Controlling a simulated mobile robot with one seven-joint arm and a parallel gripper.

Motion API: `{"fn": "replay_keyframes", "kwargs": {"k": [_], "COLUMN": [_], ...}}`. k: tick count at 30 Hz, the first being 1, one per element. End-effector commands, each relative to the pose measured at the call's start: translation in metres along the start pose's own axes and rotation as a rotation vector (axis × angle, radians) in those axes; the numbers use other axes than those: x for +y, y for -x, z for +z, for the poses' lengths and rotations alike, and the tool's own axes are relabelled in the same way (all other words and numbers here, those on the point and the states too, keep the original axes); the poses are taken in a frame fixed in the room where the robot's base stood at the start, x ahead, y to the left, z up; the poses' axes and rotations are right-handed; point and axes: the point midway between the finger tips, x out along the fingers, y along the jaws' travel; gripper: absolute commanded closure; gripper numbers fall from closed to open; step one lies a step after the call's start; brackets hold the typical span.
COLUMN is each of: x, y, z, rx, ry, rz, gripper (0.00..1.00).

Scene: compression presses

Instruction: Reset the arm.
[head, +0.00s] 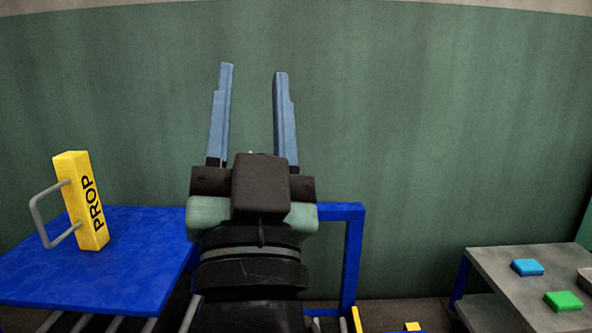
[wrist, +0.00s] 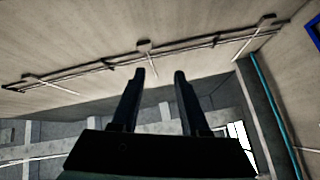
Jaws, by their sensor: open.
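My gripper (head: 253,78) is raised in the middle of the head view, its two blue-grey fingers apart and pointing up. Nothing is between the fingers. The wrist view also shows the gripper (wrist: 159,76) open and empty, facing what looks like the upper wall or ceiling. In the head view the gripper stands against the green wall, apart from every object.
A yellow block marked PROP (head: 82,200) with a grey handle stands on a blue table (head: 135,268) at left. A blue frame (head: 354,258) rises behind my arm. At right, a grey table (head: 500,270) holds a blue piece (head: 527,267) and a green piece (head: 563,300).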

Motion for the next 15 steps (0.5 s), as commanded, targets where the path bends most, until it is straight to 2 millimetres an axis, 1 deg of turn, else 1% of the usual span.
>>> {"fn": "replay_keyframes", "kwargs": {"k": [1, 2, 3, 5, 6, 8, 11, 15], "x": [0.001, 0.002, 0.002, 0.001, -0.001, -0.005, -0.010, -0.018], "y": [-0.008, -0.008, -0.007, -0.004, -0.010, -0.023, -0.041, -0.069], "z": [-0.044, -0.064, -0.089, -0.125, -0.139, -0.146, -0.165, -0.195], "rx": [0.040, 0.057, 0.079, 0.112, 0.112, 0.102, 0.102, 0.102], "ry": [0.084, 0.132, 0.197, 0.296, 0.324, 0.312, 0.308, 0.306], "rz": [0.012, 0.019, 0.028, 0.046, 0.051, 0.047, 0.047, 0.046], "gripper": [0.55, 0.55, 0.55, 0.55, 0.55, 0.55, 0.55, 0.55]}}
